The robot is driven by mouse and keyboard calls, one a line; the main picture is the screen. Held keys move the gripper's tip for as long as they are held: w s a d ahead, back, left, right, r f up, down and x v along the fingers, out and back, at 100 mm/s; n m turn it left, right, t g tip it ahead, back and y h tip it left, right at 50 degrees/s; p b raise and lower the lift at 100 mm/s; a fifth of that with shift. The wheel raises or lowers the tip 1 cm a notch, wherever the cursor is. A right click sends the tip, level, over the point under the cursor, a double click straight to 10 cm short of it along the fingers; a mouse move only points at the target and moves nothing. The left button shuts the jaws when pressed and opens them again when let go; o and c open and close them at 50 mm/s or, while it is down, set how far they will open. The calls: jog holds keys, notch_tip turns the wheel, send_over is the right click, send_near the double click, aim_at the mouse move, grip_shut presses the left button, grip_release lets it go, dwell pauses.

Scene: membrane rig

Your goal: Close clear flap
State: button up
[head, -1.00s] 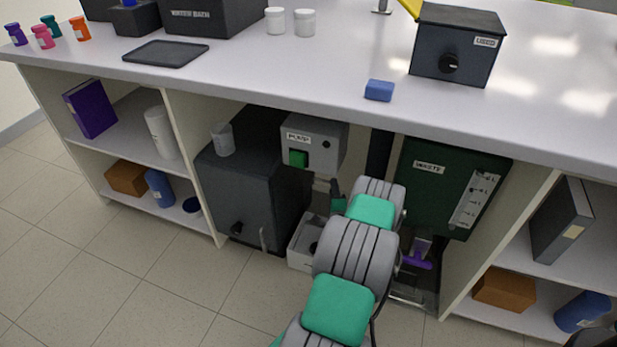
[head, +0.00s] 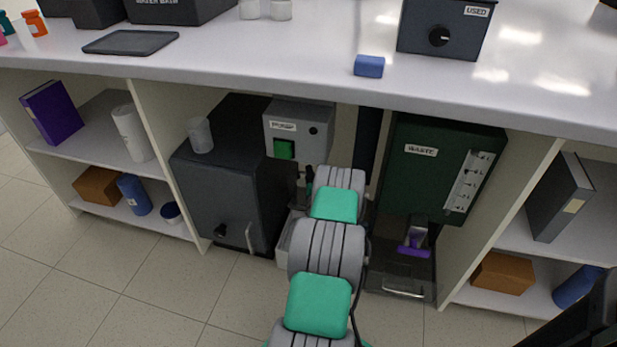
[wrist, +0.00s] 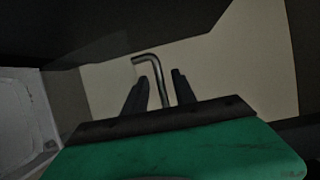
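A dark, smoky-looking panel (head: 388,272) with a silver bar handle (head: 402,292) stands low under the bench, below the green waste box. It may be the clear flap, but I cannot tell for sure. In the wrist view my gripper (wrist: 160,90) has its two dark fingers apart. A bent metal rod (wrist: 152,68) shows between and beyond them; I cannot tell whether it touches a finger. In the head view my arm reaches into the bay under the bench and hides my gripper.
The green waste box (head: 425,180) hangs right of my arm, with a purple-handled part (head: 413,250) below it. A grey pump box (head: 297,130) and a dark cabinet (head: 225,190) stand left. A white-edged bin (head: 287,245) sits beside my arm. Shelf walls bound the bay.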

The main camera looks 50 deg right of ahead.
jog(key=shift+w+d, duration=0.35)
jog(key=shift+d, duration=0.05)
grip_shut()
jog(key=shift+s+a, duration=0.1)
dwell(1.1)
